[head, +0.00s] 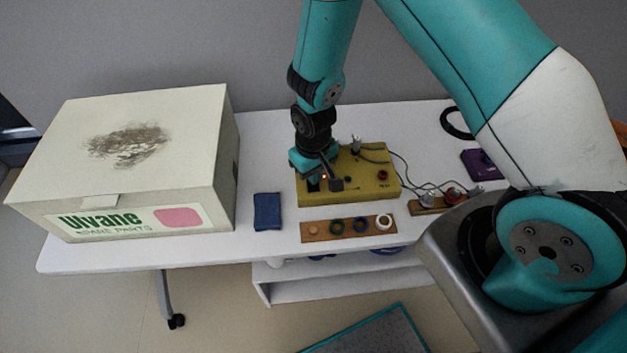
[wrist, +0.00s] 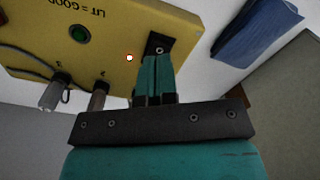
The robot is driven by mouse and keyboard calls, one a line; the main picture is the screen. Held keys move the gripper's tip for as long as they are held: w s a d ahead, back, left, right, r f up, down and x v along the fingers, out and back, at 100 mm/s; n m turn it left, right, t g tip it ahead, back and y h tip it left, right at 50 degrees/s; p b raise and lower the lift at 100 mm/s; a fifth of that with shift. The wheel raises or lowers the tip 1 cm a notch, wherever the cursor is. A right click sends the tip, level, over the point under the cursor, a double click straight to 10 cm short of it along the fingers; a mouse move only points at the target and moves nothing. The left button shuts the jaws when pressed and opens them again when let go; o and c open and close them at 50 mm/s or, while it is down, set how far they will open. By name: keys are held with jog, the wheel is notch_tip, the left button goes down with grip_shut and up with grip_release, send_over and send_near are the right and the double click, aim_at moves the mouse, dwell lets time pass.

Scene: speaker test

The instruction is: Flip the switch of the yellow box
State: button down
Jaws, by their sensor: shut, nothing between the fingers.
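The yellow box (head: 346,191) stands on the white table in the head view, and it also shows in the wrist view (wrist: 105,30). My gripper (wrist: 156,62) is shut and empty, with its fingertips at a dark switch plate (wrist: 157,43) on the box's face. The switch lever is not clear behind the fingertips. A small lamp (wrist: 129,58) beside the plate is bright, with a red-orange rim. A green round part (wrist: 79,34) sits near the "LIT = GOOD" print. In the head view my gripper (head: 318,183) is over the box's left part.
A large cream carton (head: 190,165) fills the table's left side. A blue cloth (head: 267,211) lies left of the box. A wooden strip with several rings (head: 346,228) lies in front. Cables run to a second wooden block (head: 425,207) at right, near a purple item (head: 480,163).

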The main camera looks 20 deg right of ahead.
jog(key=shift+f+b, duration=1)
jog(key=shift+f, duration=0.3)
dwell(1.0)
jog(key=shift+r, duration=0.15)
notch_tip(320, 180, up, 7)
jog(key=p, duration=0.5)
jog(key=shift+p, duration=0.3)
dwell(0.3)
jog(key=s+a+r+y, duration=0.1)
jog(key=a+r+y, duration=0.15)
jog(key=r, duration=0.95)
jog(key=s+a+r+n+y, duration=0.1)
jog(key=s+r+n, duration=0.3)
jog(key=s+r, duration=1.3)
notch_tip(320, 180, up, 3)
jog(key=shift+s+a+f+n+y, duration=0.1)
jog(key=shift+s+a+n+y, duration=0.25)
jog(key=shift+a, duration=0.1)
